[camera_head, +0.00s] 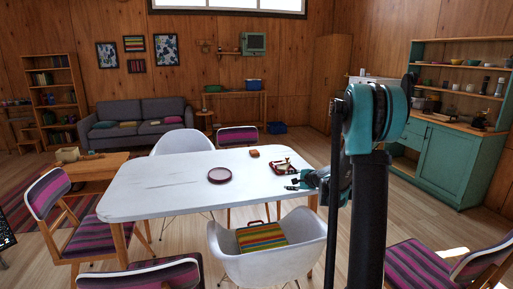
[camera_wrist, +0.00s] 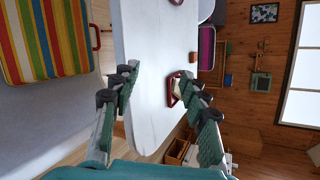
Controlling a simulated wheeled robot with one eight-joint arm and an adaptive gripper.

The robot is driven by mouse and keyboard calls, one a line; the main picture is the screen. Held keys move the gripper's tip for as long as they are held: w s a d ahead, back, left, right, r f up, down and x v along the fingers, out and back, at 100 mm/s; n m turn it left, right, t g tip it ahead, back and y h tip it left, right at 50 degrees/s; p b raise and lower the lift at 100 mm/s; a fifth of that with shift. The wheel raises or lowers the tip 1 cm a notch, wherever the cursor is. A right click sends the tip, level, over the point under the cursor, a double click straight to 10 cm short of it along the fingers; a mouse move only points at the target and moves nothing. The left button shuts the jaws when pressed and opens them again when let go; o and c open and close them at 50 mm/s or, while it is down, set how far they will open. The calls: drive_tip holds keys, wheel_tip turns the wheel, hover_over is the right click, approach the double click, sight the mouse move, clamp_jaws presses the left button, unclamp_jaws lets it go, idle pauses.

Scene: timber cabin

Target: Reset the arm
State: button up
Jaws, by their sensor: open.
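My gripper (camera_head: 297,182) hangs over the right front edge of the white table in the head view, beside a small red tray. In the wrist view my gripper (camera_wrist: 156,88) shows two dark green fingers spread apart with nothing between them. My teal and black arm stands at the right of the head view, with its gripper end folded down and pointing left.
The white table (camera_head: 150,185) holds a round dark red plate (camera_head: 220,175), a small brown block (camera_head: 254,153) and the red tray (camera_head: 283,167). White chairs and striped chairs surround it. A striped bag (camera_head: 262,236) rests on the near white chair. A teal cabinet (camera_head: 447,165) stands right.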

drive_tip(key=s+a+f+n+g+h, duration=0.15)
drive_tip(key=s+n, duration=0.35)
drive_tip(key=s, duration=0.7)
drive_tip(key=s+f+n+g+h, duration=0.1)
drive_tip(key=s+n+g+h, duration=0.2)
drive_tip(key=s, duration=0.8)
drive_tip(key=s+d+f+n, duration=0.1)
drive_tip(key=s+f+n, duration=0.1)
drive_tip(key=s, duration=0.4)
drive_tip(key=s+d+f+n+g+h, duration=0.1)
drive_tip(key=s+d+n, duration=0.1)
drive_tip(key=s, duration=0.5)
drive_tip(key=s+d+f+n+g+h, duration=0.1)
drive_tip(key=s+d+f+n, duration=0.1)
drive_tip(key=s+n, duration=0.2)
drive_tip(key=s, duration=0.3)
drive_tip(key=shift+s+d+f, duration=0.15)
drive_tip(key=shift+s+f, duration=0.05)
drive_tip(key=shift+f, duration=0.15)
